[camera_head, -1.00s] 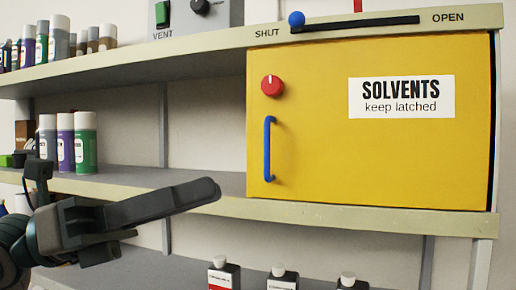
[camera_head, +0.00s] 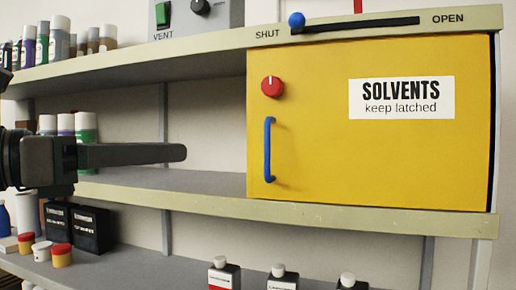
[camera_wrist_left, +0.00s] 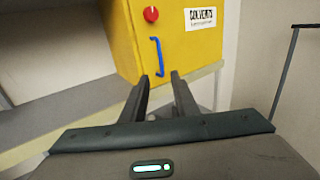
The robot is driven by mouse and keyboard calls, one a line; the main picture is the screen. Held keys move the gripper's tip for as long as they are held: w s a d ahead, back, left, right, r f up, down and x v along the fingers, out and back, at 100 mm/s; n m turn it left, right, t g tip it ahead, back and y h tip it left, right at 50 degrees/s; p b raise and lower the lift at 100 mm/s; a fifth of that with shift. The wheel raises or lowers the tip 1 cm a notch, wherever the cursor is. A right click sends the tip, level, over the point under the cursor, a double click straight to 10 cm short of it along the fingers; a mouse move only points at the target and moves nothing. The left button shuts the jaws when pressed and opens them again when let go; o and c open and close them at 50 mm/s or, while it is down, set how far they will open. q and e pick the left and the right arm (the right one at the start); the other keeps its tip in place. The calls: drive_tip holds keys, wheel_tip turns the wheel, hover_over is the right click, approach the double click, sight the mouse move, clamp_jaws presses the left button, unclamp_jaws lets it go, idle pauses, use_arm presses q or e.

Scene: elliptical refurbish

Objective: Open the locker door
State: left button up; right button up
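The yellow locker door (camera_head: 330,140) is closed and carries a white "SOLVENTS keep latched" label (camera_head: 402,98). A blue vertical handle (camera_head: 268,150) is on its left side, with a red knob (camera_head: 272,86) above it. A slider with a blue ball (camera_head: 296,20) sits at the SHUT end of its slot on the shelf edge above. My left gripper (camera_head: 180,153) is left of the handle and apart from it. In the left wrist view my left gripper (camera_wrist_left: 162,80) has its two fingers apart and empty, with the handle (camera_wrist_left: 156,56) just beyond the tips. My right gripper is not in view.
Cans and bottles (camera_head: 85,140) stand on the left shelves, partly behind my left arm. A grey VENT box (camera_head: 195,18) is on the top shelf. The shelf between gripper and locker is bare.

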sight(265, 148)
use_arm(q)
drive_tip(key=shift+p+x, duration=4.05)
drive_tip(key=shift+x, duration=4.65)
drive_tip(key=shift+a, duration=0.1)
clamp_jaws()
